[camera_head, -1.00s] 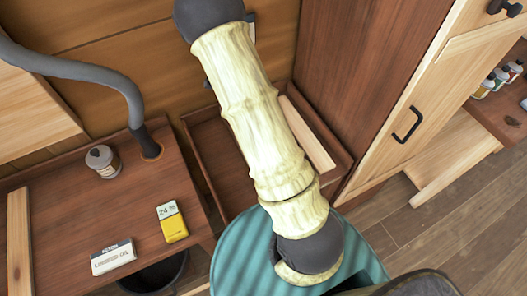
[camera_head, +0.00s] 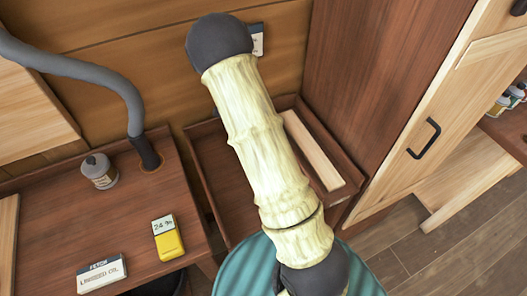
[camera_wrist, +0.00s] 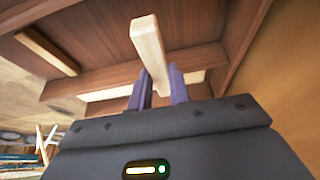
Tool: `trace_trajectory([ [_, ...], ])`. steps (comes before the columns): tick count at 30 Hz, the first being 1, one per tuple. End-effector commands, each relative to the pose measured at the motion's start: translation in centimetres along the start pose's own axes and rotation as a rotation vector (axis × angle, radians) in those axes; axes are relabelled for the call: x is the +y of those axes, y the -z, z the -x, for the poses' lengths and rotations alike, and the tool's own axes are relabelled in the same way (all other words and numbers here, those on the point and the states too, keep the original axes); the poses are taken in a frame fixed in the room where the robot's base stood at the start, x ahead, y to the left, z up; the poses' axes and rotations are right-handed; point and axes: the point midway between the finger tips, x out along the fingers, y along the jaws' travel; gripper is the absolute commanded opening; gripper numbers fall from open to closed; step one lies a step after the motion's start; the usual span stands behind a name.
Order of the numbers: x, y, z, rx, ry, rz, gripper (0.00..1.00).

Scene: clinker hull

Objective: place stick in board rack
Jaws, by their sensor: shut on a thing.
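A pale wooden stick (camera_wrist: 150,45) stands out between the two purple fingers of my gripper (camera_wrist: 160,84) in the wrist view. The gripper is shut on it. In the head view my arm hides the gripper and the stick. The board rack, a dark brown open wooden box (camera_head: 215,168), is on the floor side of the back wall, partly covered by my arm. A pale board (camera_head: 312,150) lies along its right side. Brown wooden walls and ledges fill the wrist view behind the stick; I cannot tell whether the stick touches any of them.
Left of the rack is a brown bench (camera_head: 60,225) with a jar (camera_head: 98,170), a yellow meter (camera_head: 168,238) and a linseed oil tin (camera_head: 102,274). A grey hose (camera_head: 90,72) meets the bench. A cabinet with a black handle (camera_head: 424,138) stands at right.

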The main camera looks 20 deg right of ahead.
Motion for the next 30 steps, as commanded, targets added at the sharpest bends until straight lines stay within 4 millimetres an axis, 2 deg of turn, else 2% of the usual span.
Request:
trace_trajectory([
  [3,0.1,-0.8,-2.1,0.0,-0.005,0.003,0.0],
  [7,0.1,-1.5,-3.9,0.0,-0.003,0.002,0.0],
  [19,0.0,-1.9,-4.7,0.0,-0.001,0.001,0.0],
  [27,0.1,-3.1,-7.6,0.0,-0.002,0.003,0.0],
  [30,0.0,-3.3,-8.0,0.0,0.0,0.002,0.0],
])
